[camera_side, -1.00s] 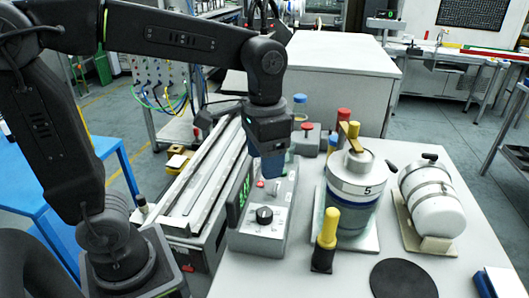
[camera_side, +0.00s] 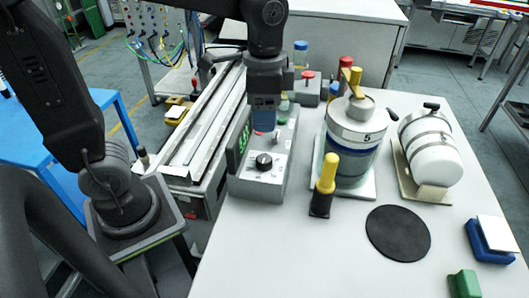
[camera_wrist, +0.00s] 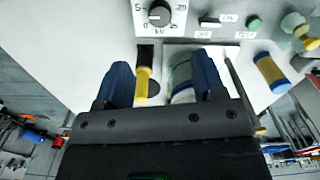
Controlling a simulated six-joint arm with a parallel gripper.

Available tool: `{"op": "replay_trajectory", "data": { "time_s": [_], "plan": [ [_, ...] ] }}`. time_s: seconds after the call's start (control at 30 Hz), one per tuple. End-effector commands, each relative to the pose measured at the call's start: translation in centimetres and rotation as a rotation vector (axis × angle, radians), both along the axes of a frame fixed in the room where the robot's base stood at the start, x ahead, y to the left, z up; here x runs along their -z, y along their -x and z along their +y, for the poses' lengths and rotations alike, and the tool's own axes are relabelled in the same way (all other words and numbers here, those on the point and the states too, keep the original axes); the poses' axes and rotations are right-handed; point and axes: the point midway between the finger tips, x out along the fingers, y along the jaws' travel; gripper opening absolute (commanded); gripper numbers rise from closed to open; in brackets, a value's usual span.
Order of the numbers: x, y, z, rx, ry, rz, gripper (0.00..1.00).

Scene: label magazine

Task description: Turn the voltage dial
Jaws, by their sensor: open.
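The voltage dial is a black round knob (camera_side: 264,161) on the sloped grey panel of a control box (camera_side: 252,188). In the wrist view the dial (camera_wrist: 159,14) is at the top edge, with a printed scale and "kV" below it. My gripper (camera_side: 264,124) is above and behind the dial in the side view, apart from it. In the wrist view its two blue fingers (camera_wrist: 163,75) are spread, with nothing held between them. A green digital display (camera_side: 243,141) is on the box's left side; its reading is not clear.
A yellow-topped black handle (camera_side: 325,185) stands right of the box. A black disc (camera_side: 398,233) lies in front. Buttons and small labels (camera_wrist: 229,18) sit beside the dial. The front tabletop is mostly clear.

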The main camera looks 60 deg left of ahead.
Motion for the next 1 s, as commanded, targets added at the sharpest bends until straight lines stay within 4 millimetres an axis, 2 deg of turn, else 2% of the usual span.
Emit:
{"op": "replay_trajectory", "data": {
  "time_s": [0.3,0.5,0.7,1.0],
  "plan": [
    [6.6,0.1,0.0,-0.002,0.0,0.006,0.63],
    [9.9,0.1,0.0,-0.003,0.0,0.004,0.63],
    [11.5,0.0,0.0,-0.003,0.0,0.0,0.63],
    [11.7,0.0,0.0,-0.003,0.001,-0.001,0.63]
  ]
}}
